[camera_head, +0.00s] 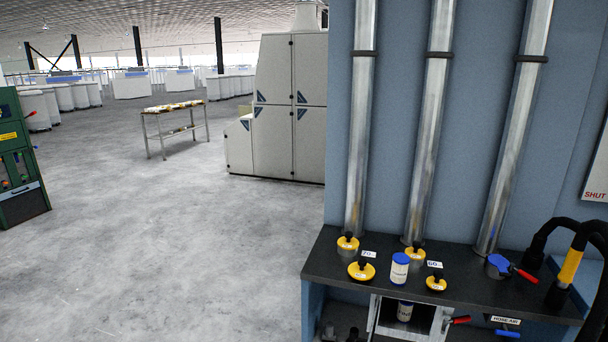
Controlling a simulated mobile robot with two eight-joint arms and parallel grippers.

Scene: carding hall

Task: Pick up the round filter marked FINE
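Several round yellow pieces with black knobs are at the dark counter (460,290) at the right. One yellow piece (348,243) is at the foot of the left pipe, and another (415,253) is at the foot of the middle pipe. A larger loose yellow disc (362,272) lies in front of the left pipe, and a smaller one (436,285) lies right of the blue-lidded jar (399,270). Their small white labels are too small to read, so I cannot tell which is marked FINE. Neither of my grippers shows.
Three metal pipes (427,140) rise behind the counter. A blue-capped fitting with a red handle (498,264) and black hoses (566,262) stand at the right. An open compartment (424,318) below holds another jar (405,311). The floor (170,250) left of the counter is clear.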

